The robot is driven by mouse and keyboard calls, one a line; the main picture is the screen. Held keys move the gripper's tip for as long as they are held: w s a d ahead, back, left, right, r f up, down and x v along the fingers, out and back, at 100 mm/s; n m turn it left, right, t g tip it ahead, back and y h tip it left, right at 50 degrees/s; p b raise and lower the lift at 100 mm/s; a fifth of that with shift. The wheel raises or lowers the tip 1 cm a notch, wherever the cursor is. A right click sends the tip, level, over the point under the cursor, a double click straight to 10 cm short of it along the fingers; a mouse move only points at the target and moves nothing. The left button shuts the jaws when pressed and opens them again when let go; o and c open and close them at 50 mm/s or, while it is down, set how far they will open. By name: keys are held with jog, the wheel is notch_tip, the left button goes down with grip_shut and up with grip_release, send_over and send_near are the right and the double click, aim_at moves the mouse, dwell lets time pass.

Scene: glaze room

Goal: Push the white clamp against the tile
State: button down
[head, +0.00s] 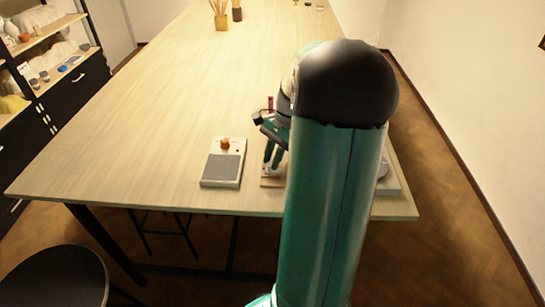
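My gripper (271,164) is near the table's front edge, fingers pointing down, just right of a grey-topped device. Its green fingers are close together, and I cannot tell whether they are open or shut. Below the fingertips is a small pale, wood-coloured piece (270,182) with a whitish part, partly covered by my gripper and arm. I cannot tell whether this is the white clamp or the tile, or whether my fingers touch it. Neither the clamp nor the tile shows clearly; my arm hides the table area to the right.
The grey-topped white device (223,168) has an orange-brown thing (225,144) at its back end. A pale grey object (388,181) shows right of my arm. Holders of sticks (221,20) stand far back. The table's (140,130) left and middle are clear. A dark stool (52,278) is at front left.

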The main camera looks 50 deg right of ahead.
jog(key=shift+s+d, duration=0.6)
jog(key=shift+s, duration=0.2)
jog(key=c, duration=1.3)
grip_release()
jog(key=shift+o, duration=0.2)
jog(key=v, duration=1.3)
jog(key=shift+d+r, duration=0.15)
jog(key=shift+r, duration=0.25)
jog(key=shift+w, duration=0.1)
